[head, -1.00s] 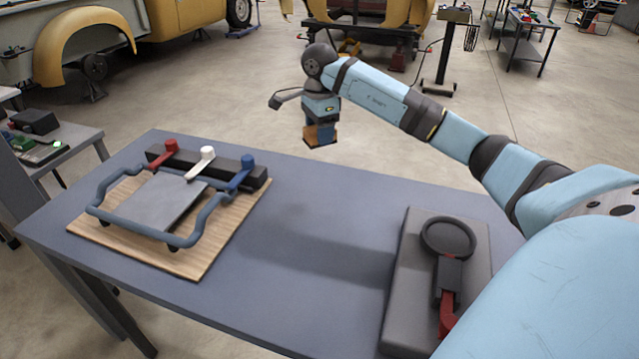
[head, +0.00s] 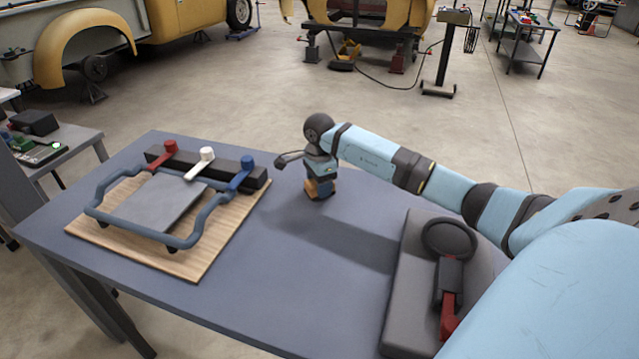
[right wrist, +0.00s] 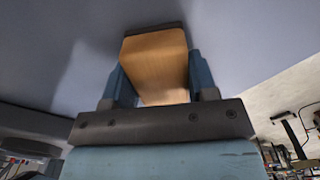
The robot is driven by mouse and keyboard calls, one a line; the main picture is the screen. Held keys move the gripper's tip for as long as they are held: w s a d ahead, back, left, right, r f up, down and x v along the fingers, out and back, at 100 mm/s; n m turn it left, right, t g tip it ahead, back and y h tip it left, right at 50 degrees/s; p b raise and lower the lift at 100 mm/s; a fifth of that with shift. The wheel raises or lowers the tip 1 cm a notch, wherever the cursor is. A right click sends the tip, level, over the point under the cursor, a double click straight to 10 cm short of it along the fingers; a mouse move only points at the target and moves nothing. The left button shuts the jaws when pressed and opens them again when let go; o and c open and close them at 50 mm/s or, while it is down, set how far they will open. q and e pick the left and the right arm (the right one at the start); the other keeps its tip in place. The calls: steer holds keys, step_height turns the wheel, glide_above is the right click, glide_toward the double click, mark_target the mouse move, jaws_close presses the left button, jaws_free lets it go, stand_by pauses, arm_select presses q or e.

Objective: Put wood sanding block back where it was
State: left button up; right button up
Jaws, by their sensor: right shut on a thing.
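The wood sanding block (right wrist: 157,62) is a tan wooden piece with a dark edge strip at its far end. In the right wrist view it sits between the two blue fingers of my right gripper (right wrist: 160,88), which is shut on it. In the head view the right gripper (head: 320,188) points down at the far edge of the table, with a little of the block (head: 312,188) showing. The block is low, close to the tabletop; I cannot tell whether it touches. My left gripper is not in view.
The grey-blue table (head: 300,285) holds a wooden board (head: 195,262) with a blue frame, grey plate and red, white and blue levers at left. A dark grey block with a black ring and red-handled tool (head: 450,275) lies at right. The table's middle is clear.

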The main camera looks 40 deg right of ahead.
steer(key=shift+r, duration=0.1)
steer(key=o, duration=0.9)
steer(key=shift+f, duration=0.2)
steer(key=shift+r, duration=0.1)
step_height(320, 180, up, 12)
steer(key=shift+r, duration=0.1)
